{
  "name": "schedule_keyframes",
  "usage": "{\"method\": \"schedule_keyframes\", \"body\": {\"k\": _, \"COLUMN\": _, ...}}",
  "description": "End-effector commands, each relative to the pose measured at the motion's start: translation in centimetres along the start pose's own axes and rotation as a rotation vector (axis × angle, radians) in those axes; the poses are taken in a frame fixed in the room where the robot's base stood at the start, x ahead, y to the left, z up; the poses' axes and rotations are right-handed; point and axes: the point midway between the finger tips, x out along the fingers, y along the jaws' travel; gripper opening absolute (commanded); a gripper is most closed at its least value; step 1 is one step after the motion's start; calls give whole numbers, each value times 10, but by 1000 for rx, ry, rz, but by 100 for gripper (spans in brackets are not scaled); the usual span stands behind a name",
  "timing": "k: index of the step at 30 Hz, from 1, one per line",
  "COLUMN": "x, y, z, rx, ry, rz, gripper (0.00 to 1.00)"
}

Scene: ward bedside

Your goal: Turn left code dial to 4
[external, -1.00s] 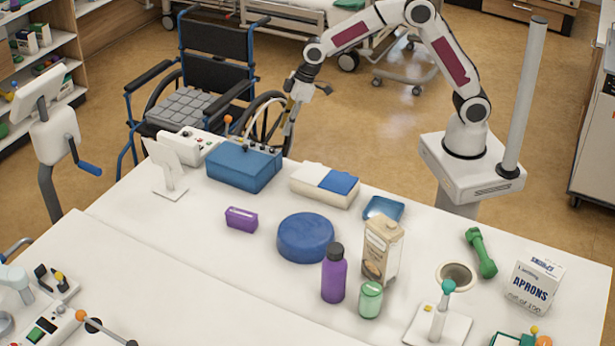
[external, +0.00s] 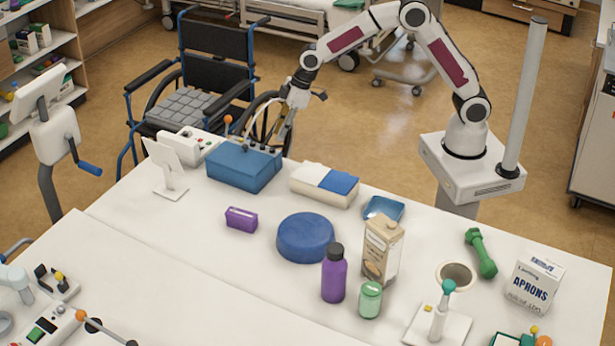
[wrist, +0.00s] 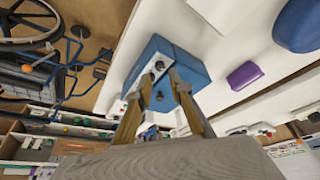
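The blue box (external: 243,168) stands near the table's far edge, with several small dark dials (external: 262,147) along its upper far edge. In the wrist view the box (wrist: 186,58) shows its dial face, with a light and dark dial (wrist: 158,66) near my fingertips. My gripper (external: 279,146) is at the far side of the box, pointing down. In the wrist view my gripper (wrist: 161,80) has its two fingers apart, on either side of the dial face. Contact with a dial cannot be told. The dial's numbers are too small to read.
A white control box (external: 190,142) with an orange-topped lever stands left of the blue box. A white and blue case (external: 322,184) is to its right. A purple block (external: 241,219) and a round blue item (external: 305,237) lie nearer. A wheelchair (external: 215,75) stands behind the table.

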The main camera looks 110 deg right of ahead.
Motion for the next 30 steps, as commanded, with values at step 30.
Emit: {"method": "schedule_keyframes", "body": {"k": 30, "x": 52, "y": 0, "z": 0, "rx": 0, "ry": 0, "rz": 0, "gripper": 0}}
